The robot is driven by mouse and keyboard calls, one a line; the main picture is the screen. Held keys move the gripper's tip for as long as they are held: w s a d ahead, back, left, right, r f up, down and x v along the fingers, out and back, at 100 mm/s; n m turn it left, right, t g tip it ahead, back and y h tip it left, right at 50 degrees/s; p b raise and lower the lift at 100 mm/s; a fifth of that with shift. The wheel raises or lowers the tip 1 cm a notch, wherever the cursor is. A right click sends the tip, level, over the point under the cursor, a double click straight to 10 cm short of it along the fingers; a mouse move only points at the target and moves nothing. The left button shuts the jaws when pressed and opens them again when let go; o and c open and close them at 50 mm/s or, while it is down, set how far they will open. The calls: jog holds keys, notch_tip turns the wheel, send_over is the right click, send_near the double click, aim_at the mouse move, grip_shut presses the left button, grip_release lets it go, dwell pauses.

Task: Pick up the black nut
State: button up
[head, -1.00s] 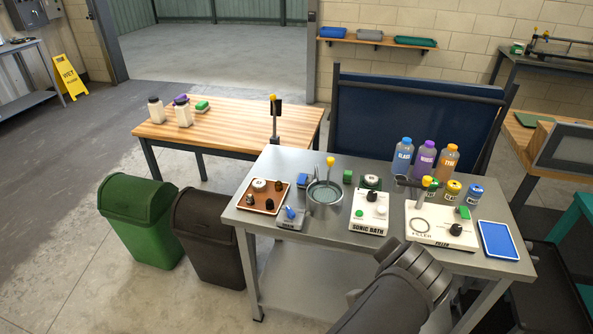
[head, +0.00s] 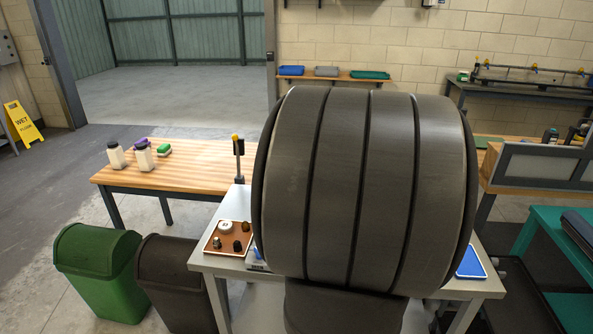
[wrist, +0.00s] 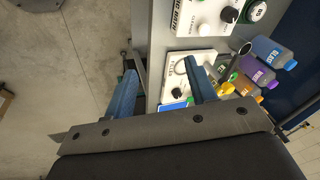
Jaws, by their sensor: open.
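A copper-coloured tray (head: 226,236) sits at the left end of the steel bench in the head view. It holds two small dark pieces, one at the back right (head: 246,226) and one at the front (head: 237,246). One may be the black nut, but they are too small to tell which. A white round piece (head: 226,225) and a small silvery piece (head: 217,242) are on the same tray. My gripper (wrist: 160,65) shows in the wrist view with its two blue fingers wide apart and nothing between them. It is near the bench's filler end, away from the tray.
In the wrist view, the filler unit (wrist: 196,66), the sonic bath (wrist: 203,16) and several bottles (wrist: 272,52) stand on the bench. My arm hides most of the bench in the head view. A green bin (head: 97,270) and dark bin (head: 172,280) stand left of it.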

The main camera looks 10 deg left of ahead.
jog(key=w+a+m+g+y, duration=0.1)
jog(key=w+a, duration=0.5)
jog(key=a, duration=0.3)
jog(key=w+a+m+g, duration=0.1)
jog(key=w+a, duration=0.5)
jog(key=a, duration=0.3)
jog(key=w+a+f+m+g, duration=0.1)
jog(key=a+f+m+g, duration=0.15)
jog(key=a, duration=1.55)
jog(key=shift+t, duration=0.45)
jog(key=f, duration=1.1)
jog(key=shift+w, duration=0.2)
jog(key=shift+w+d+f, duration=0.1)
jog(key=shift+d+f, duration=0.05)
jog(key=shift+f, duration=1.15)
jog(key=shift+w+d+f, duration=0.1)
jog(key=shift+f, duration=1.2)
jog(key=c, duration=1.1)
jog(key=shift+o, duration=0.2)
jog(key=shift+r, duration=0.15)
